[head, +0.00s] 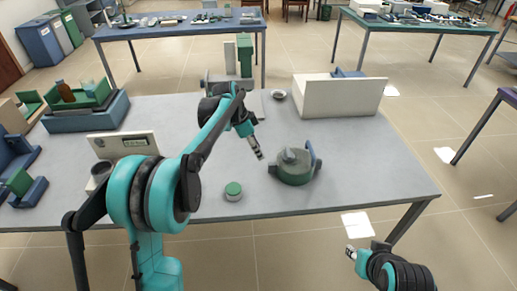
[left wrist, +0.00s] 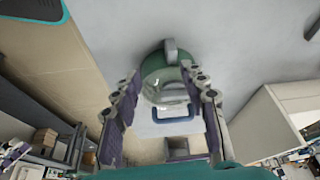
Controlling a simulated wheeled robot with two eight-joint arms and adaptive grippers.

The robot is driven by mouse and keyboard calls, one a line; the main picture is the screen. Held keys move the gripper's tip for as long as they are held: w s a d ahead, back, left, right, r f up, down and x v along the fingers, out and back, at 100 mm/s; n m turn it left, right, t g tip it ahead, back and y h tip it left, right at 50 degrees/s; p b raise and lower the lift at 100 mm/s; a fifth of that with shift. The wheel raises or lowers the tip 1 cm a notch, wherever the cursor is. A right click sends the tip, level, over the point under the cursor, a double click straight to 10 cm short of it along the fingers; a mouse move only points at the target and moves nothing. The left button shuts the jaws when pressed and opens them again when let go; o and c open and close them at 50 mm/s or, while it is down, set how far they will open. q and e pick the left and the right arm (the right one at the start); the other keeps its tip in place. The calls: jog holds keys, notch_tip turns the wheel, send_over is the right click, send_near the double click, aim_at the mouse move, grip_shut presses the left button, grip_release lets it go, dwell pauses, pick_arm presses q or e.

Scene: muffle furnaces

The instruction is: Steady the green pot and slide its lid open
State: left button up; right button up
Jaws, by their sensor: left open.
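The green pot (head: 293,176) stands upright on the grey table's right part. Its grey-green lid (head: 289,160) with a knob is on top, and a blue handle (head: 314,158) rises at its right side. My left gripper (head: 259,152) is above the table, just left of the pot and apart from it. In the left wrist view the pot (left wrist: 152,68) shows beyond and between the spread fingers of the empty, open left gripper (left wrist: 161,76). My right gripper (head: 350,253) is low at the right, off the table's front edge; its opening is too small to judge.
A small green-topped jar (head: 233,191) stands left of the pot. A white box (head: 338,97) is behind it, with a small bowl (head: 278,94) beside that. A white panel (head: 120,146) and a green-blue crate (head: 85,112) are at left. The table right of the pot is clear.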

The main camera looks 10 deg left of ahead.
aim_at(270, 168)
pick_arm(q)
jog(key=shift+m+g, duration=0.3)
jog(key=shift+m, duration=0.6)
jog(key=w+x, duration=0.1)
jog(key=x, duration=0.4)
jog(key=w+x, duration=0.1)
jog(key=x, duration=0.4)
jog(key=w+x, duration=0.1)
jog(key=x, duration=0.4)
jog(key=shift+a+f, duration=0.15)
jog(key=shift+a, duration=0.2)
